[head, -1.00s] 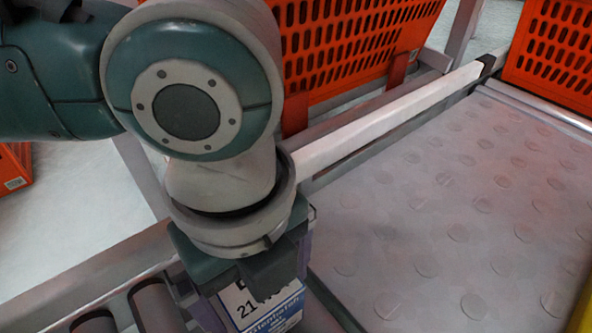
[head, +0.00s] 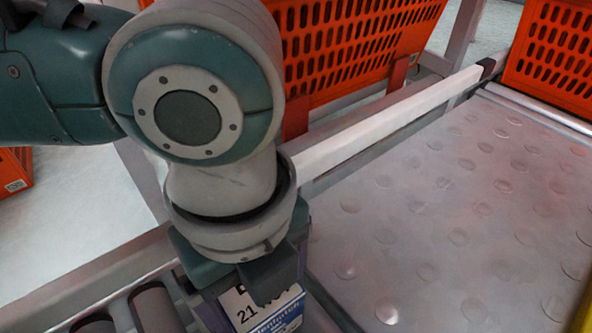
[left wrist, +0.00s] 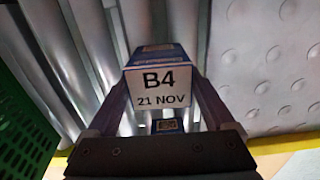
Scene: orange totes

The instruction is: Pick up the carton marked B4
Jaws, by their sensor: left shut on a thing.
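The carton marked B4 (left wrist: 163,88) shows in the left wrist view, with a white label reading "B4" and "21 NOV" and blue sides. My left gripper (left wrist: 160,105) is shut on it, with one finger along each side. In the head view the carton (head: 268,306) shows at the bottom, below my left wrist, its label partly covered by the gripper (head: 245,290). From these views I cannot tell whether the carton touches the rollers under it. My right gripper is not in view.
Metal rollers (head: 155,308) lie at lower left, beside the carton. Orange totes stand at the back (head: 350,50) and far right (head: 550,50). A green crate wall (left wrist: 22,125) is at left in the wrist view.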

